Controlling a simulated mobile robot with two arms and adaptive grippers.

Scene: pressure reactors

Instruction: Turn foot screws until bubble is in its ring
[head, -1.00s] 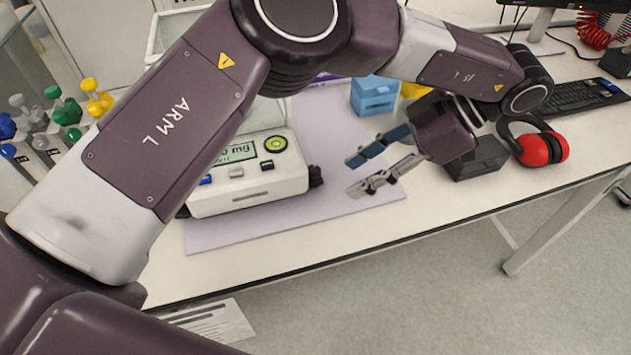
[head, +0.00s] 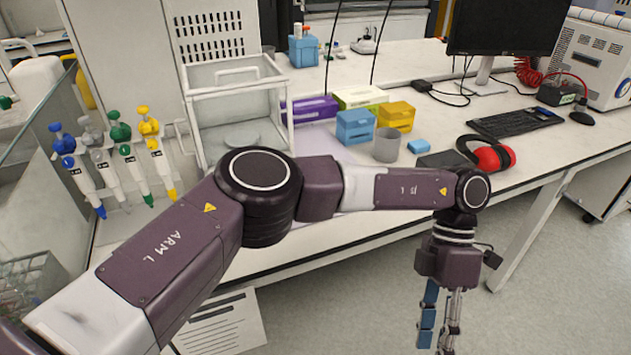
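The balance's clear draft shield (head: 235,75) stands on the bench at the left, with a round pan (head: 240,138) inside. My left arm covers the balance's front body, so its display, foot screws and bubble are hidden. My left gripper (head: 436,338) hangs fingers down at the lower right, in front of the bench edge and well apart from the balance. Its blue and grey fingers show a gap with nothing between them. My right gripper is not in view.
Pipettes (head: 120,150) hang left of the balance. Blue (head: 356,127) and yellow (head: 397,117) boxes and a grey cup (head: 386,145) stand right of it. Red earmuffs (head: 492,158), a keyboard (head: 515,122) and a monitor (head: 508,25) are farther right.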

